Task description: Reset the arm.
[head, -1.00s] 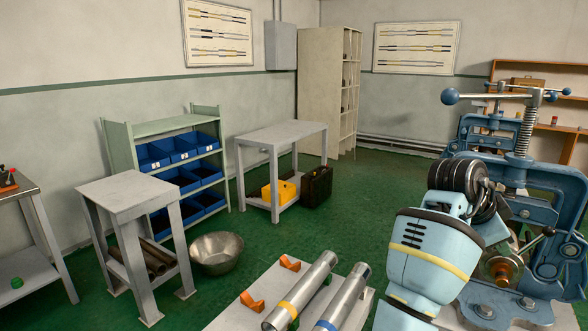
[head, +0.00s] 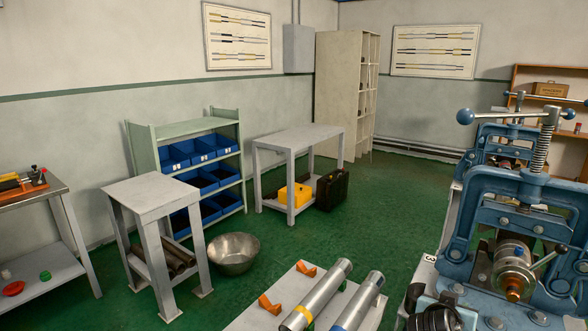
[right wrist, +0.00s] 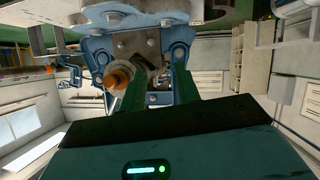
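My right gripper (right wrist: 160,82) shows in the right wrist view with two green fingers standing apart and nothing between them. Beyond it is a blue pipe vise (right wrist: 92,58), with an orange-tipped pipe end (right wrist: 117,77) to the left of the fingers. In the head view the near blue vise (head: 485,245) stands at the right and holds a pipe with an orange-brown end (head: 513,284). Part of my arm shows at the bottom edge below the vise; its gripper is hidden there. My left gripper is in neither current view.
Two metal pipes (head: 318,294) (head: 362,303) lie on a low table with orange supports (head: 269,304). A grey stand (head: 152,193), a metal bowl (head: 232,250), a bin shelf (head: 142,150) and a bench (head: 300,138) stand to the left.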

